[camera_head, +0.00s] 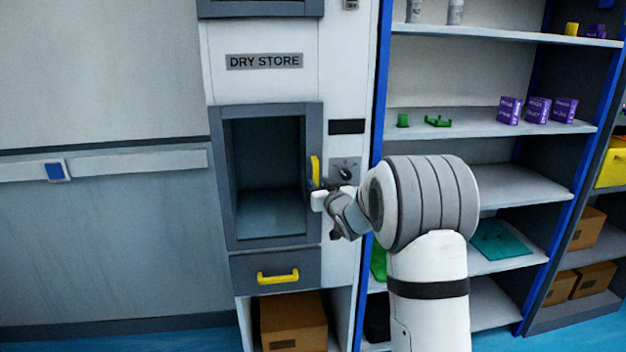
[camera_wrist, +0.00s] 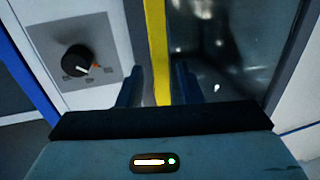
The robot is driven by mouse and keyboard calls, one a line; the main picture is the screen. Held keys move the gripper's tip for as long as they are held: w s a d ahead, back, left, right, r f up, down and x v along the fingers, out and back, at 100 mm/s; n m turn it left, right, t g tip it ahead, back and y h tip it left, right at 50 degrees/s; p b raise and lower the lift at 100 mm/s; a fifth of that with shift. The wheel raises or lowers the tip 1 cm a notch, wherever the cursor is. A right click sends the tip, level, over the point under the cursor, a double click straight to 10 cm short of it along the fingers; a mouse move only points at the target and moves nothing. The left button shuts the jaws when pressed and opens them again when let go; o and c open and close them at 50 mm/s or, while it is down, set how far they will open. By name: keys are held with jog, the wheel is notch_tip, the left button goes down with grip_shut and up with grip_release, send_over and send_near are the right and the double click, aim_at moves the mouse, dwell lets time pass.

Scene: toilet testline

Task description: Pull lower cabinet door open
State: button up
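The lower cabinet door (camera_head: 229,190) is a grey frame with a dark glass pane, below the "DRY STORE" label, and looks closed in the head view. Its upright yellow handle (camera_head: 315,168) is on the right side of the frame. In the wrist view the yellow handle (camera_wrist: 157,45) runs down between my two fingers. My gripper (camera_wrist: 158,88) is open around it, with a narrow gap showing on each side. In the head view my gripper (camera_head: 318,196) is at the handle's lower end, and my wrist partly hides the fingers.
A dark knob (camera_wrist: 77,58) on a grey plate is left of the handle in the wrist view. A drawer with a yellow handle (camera_head: 278,276) is below the door, above a cardboard box (camera_head: 292,322). Shelves (camera_head: 480,122) stand to the right. The wall side at left is clear.

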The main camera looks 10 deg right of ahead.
aim_at(317, 181)
jog(key=shift+w+a, duration=0.15)
jog(key=shift+w, duration=0.6)
jog(key=shift+w+a, duration=0.15)
jog(key=shift+w, duration=0.6)
jog(key=shift+c, duration=0.2)
grip_shut()
